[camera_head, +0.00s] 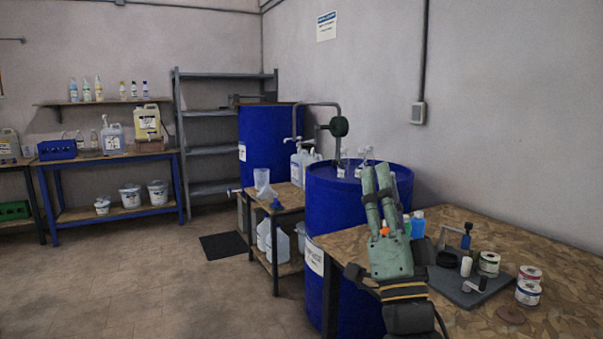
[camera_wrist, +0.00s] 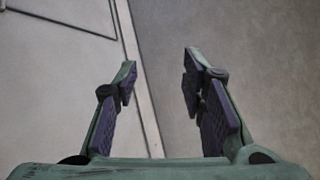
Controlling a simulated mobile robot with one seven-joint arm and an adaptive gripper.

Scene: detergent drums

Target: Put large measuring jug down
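A pale translucent jug (camera_head: 263,184) stands on the small wooden-topped stand (camera_head: 290,197) between the two blue drums in the head view. It is too small there to read any markings, so I cannot tell whether it is the large measuring jug. My gripper (camera_head: 376,170) is raised in front of the near blue drum, well to the right of that jug and apart from it. In the wrist view my gripper (camera_wrist: 158,72) has its two fingers spread, with nothing between them. That view shows only plain wall-like surfaces beyond the fingers and no jug.
The near blue drum (camera_head: 322,216) stands behind my arm. A chipboard bench (camera_head: 560,270) at right holds tins, small bottles and a grey tray-like board. Large clear containers (camera_head: 276,240) sit on the stand's lower shelf. Open floor (camera_head: 150,275) lies at left.

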